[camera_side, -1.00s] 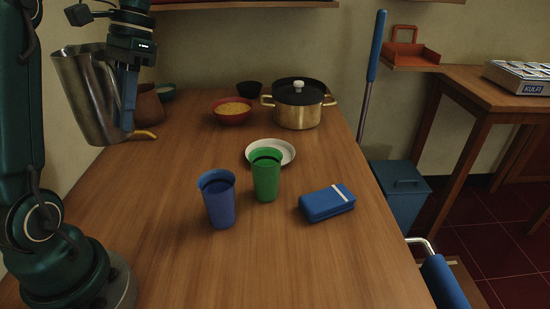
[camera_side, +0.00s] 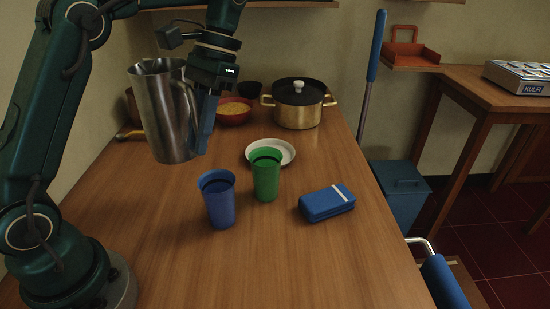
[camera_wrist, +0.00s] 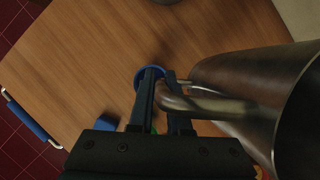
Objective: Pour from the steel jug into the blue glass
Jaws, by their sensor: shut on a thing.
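The steel jug (camera_side: 162,112) hangs in the air above the table, nearly upright, to the upper left of the blue glass. My gripper (camera_side: 203,138) is shut on its handle. In the wrist view my gripper (camera_wrist: 163,100) closes around the handle (camera_wrist: 210,104), and the jug's body (camera_wrist: 262,95) fills the right side. The blue glass (camera_side: 218,202) stands upright on the table, apart from the jug. Part of its blue rim (camera_wrist: 150,72) shows behind my fingers in the wrist view. The inside of the jug is hidden.
A green glass (camera_side: 266,178) stands close to the right of the blue glass, before a white plate (camera_side: 288,152). A blue case (camera_side: 327,203) lies further right. A brass pot (camera_side: 298,108) and red bowl (camera_side: 233,118) stand behind. The front of the table is clear.

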